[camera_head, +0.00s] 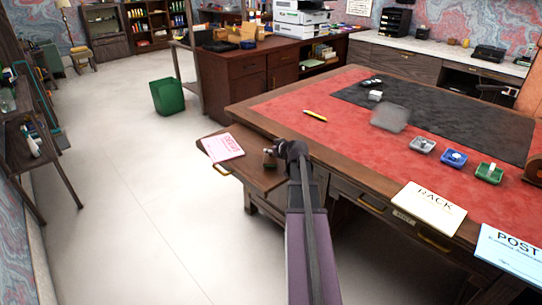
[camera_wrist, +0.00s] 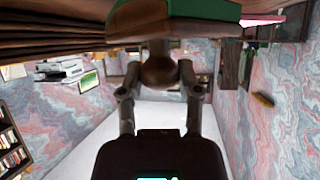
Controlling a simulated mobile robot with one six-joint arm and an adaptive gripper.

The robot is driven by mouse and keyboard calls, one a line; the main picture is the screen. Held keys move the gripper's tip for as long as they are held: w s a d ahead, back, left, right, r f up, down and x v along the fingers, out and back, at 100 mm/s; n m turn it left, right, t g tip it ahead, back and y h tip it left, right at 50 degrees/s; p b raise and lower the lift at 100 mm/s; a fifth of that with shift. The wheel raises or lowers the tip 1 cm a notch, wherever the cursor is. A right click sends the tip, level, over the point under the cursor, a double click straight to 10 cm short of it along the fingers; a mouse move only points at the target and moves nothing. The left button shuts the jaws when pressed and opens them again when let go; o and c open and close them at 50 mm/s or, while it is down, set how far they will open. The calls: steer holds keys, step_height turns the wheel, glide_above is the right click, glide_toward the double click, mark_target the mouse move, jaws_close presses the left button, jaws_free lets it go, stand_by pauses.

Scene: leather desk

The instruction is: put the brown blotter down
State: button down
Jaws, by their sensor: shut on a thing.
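My gripper (camera_head: 278,155) is over the pull-out wooden leaf (camera_head: 262,178) at the desk's left front corner. In the wrist view my gripper (camera_wrist: 158,78) has its two fingers closed around the round brown knob of the brown blotter (camera_wrist: 158,70). The blotter's wider brown body, with a green face, spans the top of that view. In the head view the blotter (camera_head: 269,158) is a small dark shape beside the gripper, partly hidden by it. I cannot tell whether it touches the leaf.
A pink-printed pad (camera_head: 222,147) lies on the leaf's left end. RACK (camera_head: 428,207) and POST (camera_head: 512,250) cards lie along the front.

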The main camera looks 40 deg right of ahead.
steer(key=shift+f, duration=0.45)
steer(key=shift+c, duration=1.5)
jaws_free()
steer(key=shift+r, duration=0.2)
steer(key=shift+r, duration=0.1)
steer(key=p+v, duration=0.5)
steer(key=v, duration=0.7)
steer(key=shift+p, duration=0.3)
steer(key=shift+a, duration=0.1)
